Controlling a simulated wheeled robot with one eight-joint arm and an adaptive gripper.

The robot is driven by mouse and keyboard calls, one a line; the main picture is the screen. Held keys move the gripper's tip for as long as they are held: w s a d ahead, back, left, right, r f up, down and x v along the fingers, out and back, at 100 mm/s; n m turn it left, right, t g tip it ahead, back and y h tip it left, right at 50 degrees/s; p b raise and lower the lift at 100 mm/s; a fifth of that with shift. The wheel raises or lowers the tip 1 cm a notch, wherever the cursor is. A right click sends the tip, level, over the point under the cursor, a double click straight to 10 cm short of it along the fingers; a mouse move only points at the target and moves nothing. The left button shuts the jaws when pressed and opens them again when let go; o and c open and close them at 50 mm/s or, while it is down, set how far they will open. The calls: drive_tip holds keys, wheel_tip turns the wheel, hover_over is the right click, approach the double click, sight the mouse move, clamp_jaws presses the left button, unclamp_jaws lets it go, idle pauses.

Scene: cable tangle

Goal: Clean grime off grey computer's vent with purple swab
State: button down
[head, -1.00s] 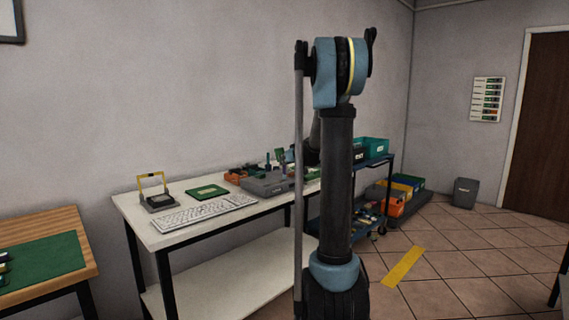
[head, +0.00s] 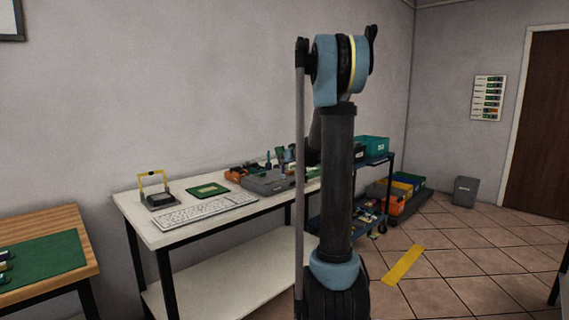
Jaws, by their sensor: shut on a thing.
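The grey computer (head: 268,185) lies flat near the right end of the white workbench. Its vent and any grime are too small to make out. My arm reaches over the bench from behind its own column. My gripper (head: 284,157) is small in view and partly hidden, just above the back right part of the computer. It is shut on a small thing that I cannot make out. I cannot pick out the purple swab for sure. A dark bluish upright thing (head: 268,160) stands behind the computer.
A white keyboard (head: 205,210), a green mat (head: 207,190) and a grey device with a yellow frame (head: 159,200) lie left of the computer. A blue cart (head: 372,160) stands to the right.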

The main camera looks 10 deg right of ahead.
drive_tip(key=shift+s+a, duration=0.2)
idle(0.3)
drive_tip(key=shift+s+a, duration=0.3)
drive_tip(key=shift+a, duration=0.1)
drive_tip(key=shift+s+a, duration=0.1)
drive_tip(key=shift+s+a, duration=0.3)
drive_tip(key=shift+a, duration=0.25)
drive_tip(key=shift+s+a, duration=0.1)
drive_tip(key=shift+s, duration=0.05)
idle(0.4)
drive_tip(key=shift+s+a, duration=0.25)
drive_tip(key=shift+a, duration=0.1)
drive_tip(key=shift+a, duration=0.1)
drive_tip(key=shift+s+a, duration=0.4)
drive_tip(key=shift+a, duration=0.05)
idle(0.5)
